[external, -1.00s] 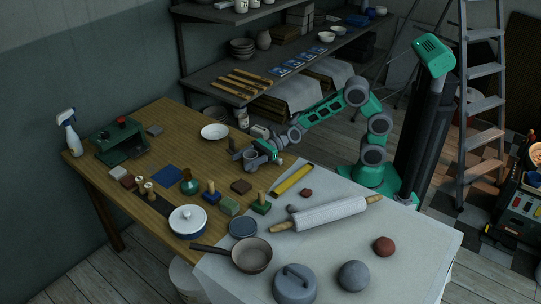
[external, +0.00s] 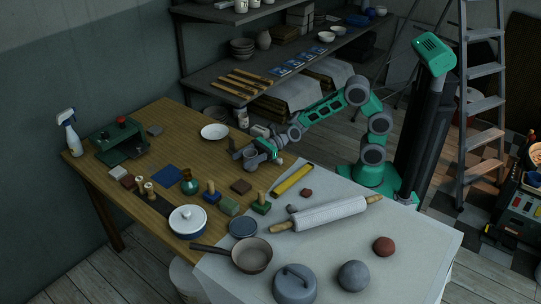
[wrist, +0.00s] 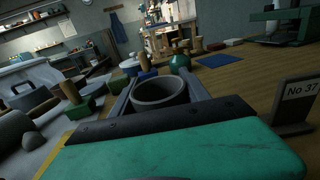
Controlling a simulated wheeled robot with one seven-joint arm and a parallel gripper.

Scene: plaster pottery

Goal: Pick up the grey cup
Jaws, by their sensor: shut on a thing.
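The grey cup (wrist: 160,92) is round and open at the top. In the wrist view it sits upright between the two fingers of my gripper (wrist: 160,86), which is shut on it. In the external view the cup (external: 250,160) shows small at the end of my gripper (external: 251,157), over the right part of the wooden table (external: 190,148). The cup's lower part is hidden, and I cannot tell whether its base touches the table.
A white bowl (external: 214,131) stands behind the cup. A "No 37" sign (wrist: 296,104) stands close at the right in the wrist view. A rolling pin (external: 330,214) lies on the cloth.

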